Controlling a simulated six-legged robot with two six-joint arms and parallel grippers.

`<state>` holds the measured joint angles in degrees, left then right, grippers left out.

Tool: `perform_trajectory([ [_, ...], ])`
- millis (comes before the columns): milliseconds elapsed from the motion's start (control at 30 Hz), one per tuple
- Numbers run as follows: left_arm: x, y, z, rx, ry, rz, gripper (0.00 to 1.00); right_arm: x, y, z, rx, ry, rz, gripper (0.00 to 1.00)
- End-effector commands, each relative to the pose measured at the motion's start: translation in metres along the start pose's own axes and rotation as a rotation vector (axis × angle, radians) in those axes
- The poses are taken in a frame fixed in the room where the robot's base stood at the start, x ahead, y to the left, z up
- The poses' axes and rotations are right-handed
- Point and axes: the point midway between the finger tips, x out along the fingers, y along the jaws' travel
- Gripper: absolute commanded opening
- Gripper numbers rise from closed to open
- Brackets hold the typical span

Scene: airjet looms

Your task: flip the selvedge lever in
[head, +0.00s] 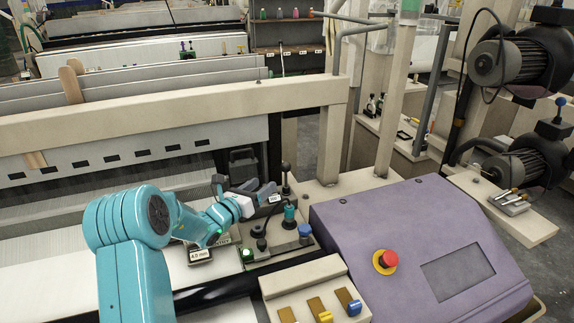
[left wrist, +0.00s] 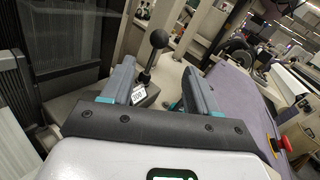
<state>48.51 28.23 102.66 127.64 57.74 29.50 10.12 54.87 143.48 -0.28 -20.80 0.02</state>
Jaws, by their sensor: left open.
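A black ball-topped lever (head: 285,168), which I take as the selvedge lever, stands on the small control plate beside the loom. It also shows in the left wrist view (left wrist: 158,39), its thin shaft leaning a little and its ball beyond the fingertips. My left gripper (head: 264,190) is open and empty, just to the left of the lever in the head view. In the left wrist view my gripper (left wrist: 159,72) has the lever ahead, in line with the gap between its fingers; I cannot tell if they touch. A small white label is near the lever's foot. My right gripper is not in view.
A teal-topped knob (head: 290,212), a blue knob (head: 305,230) and a black knob (head: 257,230) stand close by. The purple console (head: 410,240) with a red emergency button (head: 385,261) is to the right. The loom's cream beam (head: 180,115) runs behind.

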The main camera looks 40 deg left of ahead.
Motion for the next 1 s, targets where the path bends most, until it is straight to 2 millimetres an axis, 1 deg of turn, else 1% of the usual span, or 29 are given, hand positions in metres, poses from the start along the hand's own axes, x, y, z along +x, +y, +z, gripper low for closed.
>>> perform_trajectory([
  [33,0.013,-0.002,0.003,0.0,0.0,-0.004,0.59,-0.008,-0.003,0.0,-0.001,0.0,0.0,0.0],
  [100,0.031,-0.002,0.004,0.0,0.0,-0.004,0.59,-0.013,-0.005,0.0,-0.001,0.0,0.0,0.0],
  [300,0.078,-0.004,0.003,0.0,0.001,-0.006,0.59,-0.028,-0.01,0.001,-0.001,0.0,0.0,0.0],
  [400,0.097,-0.003,0.002,0.001,0.001,-0.006,0.59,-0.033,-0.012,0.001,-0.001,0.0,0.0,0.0],
  [500,0.111,-0.002,0.002,0.002,0.0,-0.006,0.59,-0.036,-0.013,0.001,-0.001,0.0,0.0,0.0],
  [700,0.126,-0.001,0.001,0.002,0.001,-0.005,0.59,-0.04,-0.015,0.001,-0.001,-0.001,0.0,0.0],
  [1000,0.128,-0.001,0.0,0.001,0.001,-0.004,0.59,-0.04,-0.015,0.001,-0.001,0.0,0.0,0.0],
])
